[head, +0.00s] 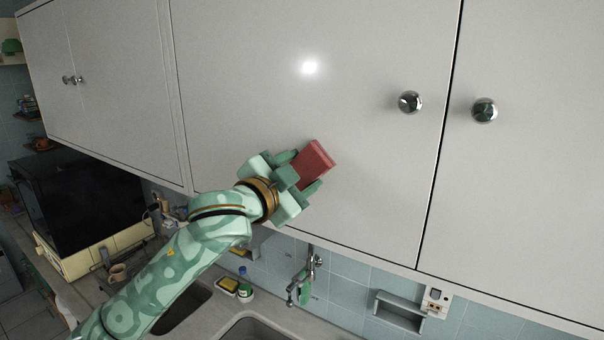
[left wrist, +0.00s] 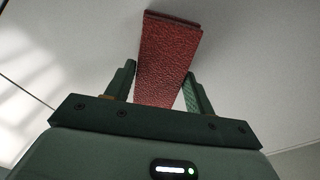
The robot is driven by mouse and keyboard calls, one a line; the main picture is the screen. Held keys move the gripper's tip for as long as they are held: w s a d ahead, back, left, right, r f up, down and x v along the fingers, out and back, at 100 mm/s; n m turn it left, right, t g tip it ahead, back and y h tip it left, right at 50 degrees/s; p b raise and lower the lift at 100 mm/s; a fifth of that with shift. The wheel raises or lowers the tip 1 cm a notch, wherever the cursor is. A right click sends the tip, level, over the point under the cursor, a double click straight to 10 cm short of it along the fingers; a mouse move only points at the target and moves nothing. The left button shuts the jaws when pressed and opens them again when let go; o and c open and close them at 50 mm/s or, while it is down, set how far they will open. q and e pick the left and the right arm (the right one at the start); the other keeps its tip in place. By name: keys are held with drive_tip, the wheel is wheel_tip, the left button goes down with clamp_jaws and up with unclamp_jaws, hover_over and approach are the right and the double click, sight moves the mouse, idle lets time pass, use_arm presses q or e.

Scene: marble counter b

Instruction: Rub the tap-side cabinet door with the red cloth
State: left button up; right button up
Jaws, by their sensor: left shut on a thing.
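The red cloth (head: 316,160) is a folded, textured block held between the fingers of my left gripper (head: 300,172). It also shows in the left wrist view (left wrist: 168,45), sticking out past both fingertips. The gripper is shut on it. The tap-side cabinet door (head: 330,110) is the wide, pale door above the tap (head: 305,278), with a round metal knob (head: 410,102) near its right edge. The cloth is in front of the lower middle of this door, left of and below the knob. I cannot tell whether it touches the surface. My right gripper is not in view.
Another pale door (head: 530,170) with a knob (head: 484,110) adjoins on the right. A sink (head: 255,328), a bottle (head: 245,284) and a small wall shelf (head: 400,308) lie below. A dark-fronted oven (head: 85,200) stands at left. The door face around the cloth is clear.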

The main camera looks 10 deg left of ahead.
use_arm(q)
drive_tip(key=shift+v, duration=2.85)
drive_tip(key=v, duration=0.3)
